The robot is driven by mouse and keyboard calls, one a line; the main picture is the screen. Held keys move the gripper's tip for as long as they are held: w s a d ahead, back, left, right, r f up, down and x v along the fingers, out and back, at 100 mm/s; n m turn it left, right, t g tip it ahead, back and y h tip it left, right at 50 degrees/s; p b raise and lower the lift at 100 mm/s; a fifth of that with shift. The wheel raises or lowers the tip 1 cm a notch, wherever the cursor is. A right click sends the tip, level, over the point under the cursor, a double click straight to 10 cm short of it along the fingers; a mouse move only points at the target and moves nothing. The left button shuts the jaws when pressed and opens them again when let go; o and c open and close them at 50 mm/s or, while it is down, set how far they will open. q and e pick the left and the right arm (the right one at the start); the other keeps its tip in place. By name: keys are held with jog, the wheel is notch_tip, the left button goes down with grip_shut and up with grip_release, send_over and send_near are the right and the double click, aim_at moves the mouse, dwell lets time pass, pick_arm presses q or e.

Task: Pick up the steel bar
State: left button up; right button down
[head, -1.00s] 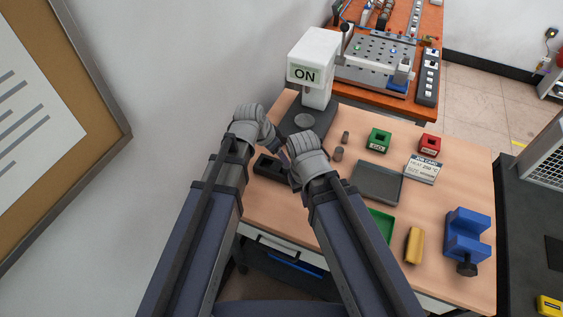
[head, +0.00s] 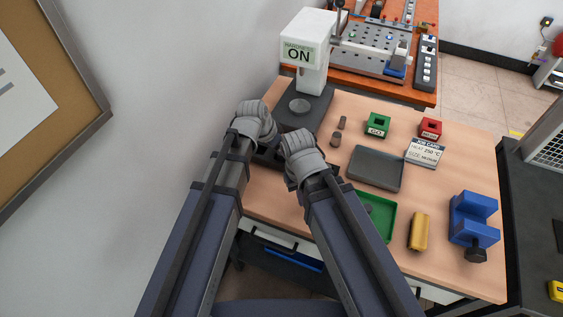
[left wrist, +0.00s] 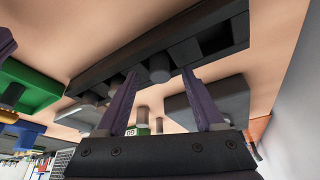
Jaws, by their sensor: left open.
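A dark rack (left wrist: 215,35) holds several grey cylindrical bars and crosses the upper part of the left wrist view. One grey steel bar (left wrist: 160,70) shows between the tips of my left gripper (left wrist: 160,78), which is open. I cannot tell whether the fingers touch it. In the head view my left gripper (head: 268,137) is over the rack, and its fingers are hidden behind the wrist. My right gripper (head: 296,150) is beside it to the right, with its jaws hidden. Two small grey cylinders (head: 336,139) stand on the table right of the grippers.

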pick_arm(q)
jog(key=shift+w+d+f, duration=0.15)
jog(key=shift+w+f, duration=0.05)
jog(key=shift+f, duration=0.3)
jog(key=shift+r, duration=0.1)
grip_shut()
dwell(0.3)
